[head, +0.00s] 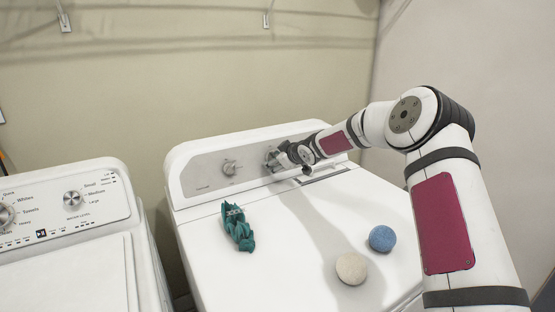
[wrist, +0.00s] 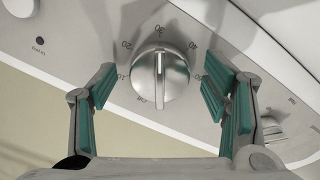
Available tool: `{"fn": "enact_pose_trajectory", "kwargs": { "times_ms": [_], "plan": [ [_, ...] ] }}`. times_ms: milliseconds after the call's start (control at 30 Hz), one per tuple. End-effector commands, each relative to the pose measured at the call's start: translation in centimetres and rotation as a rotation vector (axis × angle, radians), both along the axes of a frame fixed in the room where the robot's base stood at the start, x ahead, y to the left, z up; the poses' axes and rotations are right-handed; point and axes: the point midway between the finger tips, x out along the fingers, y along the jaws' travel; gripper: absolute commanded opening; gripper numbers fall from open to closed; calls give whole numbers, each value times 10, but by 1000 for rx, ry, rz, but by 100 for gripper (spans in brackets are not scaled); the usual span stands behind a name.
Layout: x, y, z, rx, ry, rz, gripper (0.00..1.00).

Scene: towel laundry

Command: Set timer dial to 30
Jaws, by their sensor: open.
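The timer dial (wrist: 158,78) is a round silver knob with a raised ridge, seen in the wrist view. Marks from off and 10 up past 40 ring it. The ridge stands nearly upright in the picture, its upper end in line with the 30 mark and its lower end just right of the off mark. I cannot tell which end is the pointer. My gripper (wrist: 156,92) is open, its green-padded fingers on either side of the dial with gaps showing. In the head view my gripper (head: 277,158) is at the dryer's back panel and mostly hides the dial.
Another knob (head: 230,168) is left of my gripper on the panel (head: 205,178). On the dryer top (head: 285,240) lie a teal figure-like object (head: 237,228), a beige ball (head: 351,268) and a blue ball (head: 382,238). A washer (head: 70,270) stands at left.

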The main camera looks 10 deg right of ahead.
Motion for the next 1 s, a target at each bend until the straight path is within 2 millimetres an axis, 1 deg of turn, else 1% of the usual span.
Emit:
{"fn": "enact_pose_trajectory", "kwargs": {
  "times_ms": [167, 267, 367, 700, 833, 1000],
  "plan": [
    [-2, -1, 2, 0, -1, 1, 69],
    [-10, -3, 8, -1, -2, 0, 69],
    [-22, -7, 15, -2, -2, 0, 69],
    [-79, -24, 45, -2, -1, -1, 69],
    [-93, -28, 53, -1, 0, -1, 69],
    [-101, -29, 57, 0, 0, 0, 69]
  ]
}}
